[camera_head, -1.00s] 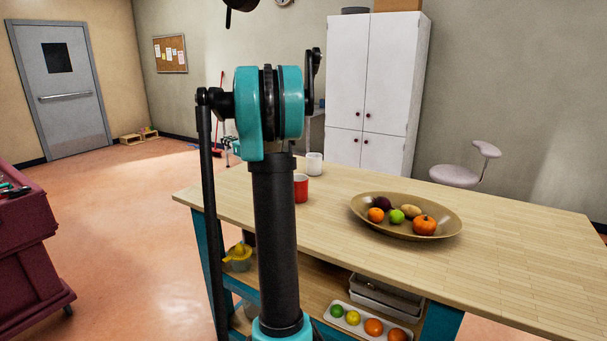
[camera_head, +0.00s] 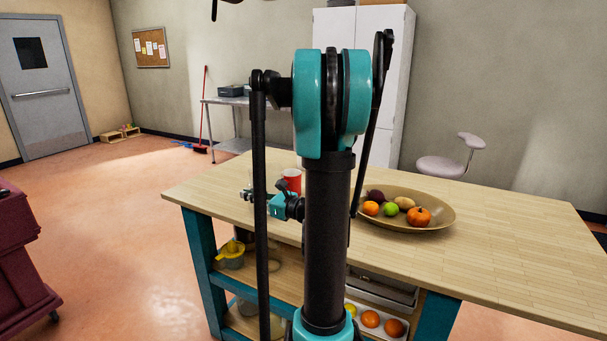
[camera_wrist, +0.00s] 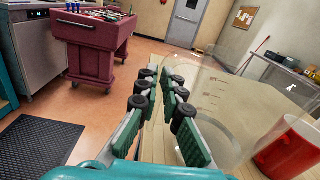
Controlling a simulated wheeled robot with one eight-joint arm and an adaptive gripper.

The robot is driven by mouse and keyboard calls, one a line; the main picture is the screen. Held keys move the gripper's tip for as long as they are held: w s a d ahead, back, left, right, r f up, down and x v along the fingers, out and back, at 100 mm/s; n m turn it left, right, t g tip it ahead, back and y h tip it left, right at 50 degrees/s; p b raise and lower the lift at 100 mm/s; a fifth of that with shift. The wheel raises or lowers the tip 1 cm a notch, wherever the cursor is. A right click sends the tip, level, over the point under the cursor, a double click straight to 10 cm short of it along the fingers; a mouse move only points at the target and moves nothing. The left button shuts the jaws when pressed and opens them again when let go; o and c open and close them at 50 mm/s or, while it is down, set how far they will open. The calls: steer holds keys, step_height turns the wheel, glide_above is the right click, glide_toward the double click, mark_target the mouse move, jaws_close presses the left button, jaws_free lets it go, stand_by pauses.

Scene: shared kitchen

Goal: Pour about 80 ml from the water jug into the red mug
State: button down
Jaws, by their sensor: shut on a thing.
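My gripper (camera_wrist: 160,100) is shut on the clear water jug (camera_wrist: 212,92), seen in the wrist view with measuring marks on its wall. Its handle is hard to make out, and I cannot tell the water level. The red mug (camera_wrist: 290,148) stands at the right of the wrist view, beyond the jug's wall and partly cut off by the frame. In the head view the red mug (camera_head: 291,177) is on the wooden table, partly hidden by my arm. My gripper (camera_head: 250,195) shows small near the mug's left; the jug is not discernible there.
A fruit bowl (camera_head: 440,225) stands on the wooden table (camera_head: 500,235), right of my arm. The table's lower shelf holds a yellow-topped item (camera_head: 232,252) and fruit. A maroon foosball table (camera_wrist: 95,42) and a metal side table (camera_wrist: 275,75) stand farther off.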

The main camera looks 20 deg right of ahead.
steer(key=shift+s+a+f, duration=0.1)
steer(key=shift+s+f, duration=0.15)
steer(key=shift+s, duration=0.8)
steer(key=w+d+r+m, duration=0.3)
steer(key=d+r+m, duration=0.1)
steer(key=r+m, duration=0.1)
steer(key=w+d+r+m+g, duration=0.1)
steer(key=w+d+r+m, duration=0.3)
steer(key=r+m, duration=0.2)
steer(key=shift+d+r+m, duration=0.3)
steer(key=shift+d+r, duration=0.05)
steer(key=shift+r, duration=0.55)
steer(key=shift+w+d+m, duration=0.2)
steer(key=shift+w+m, duration=0.1)
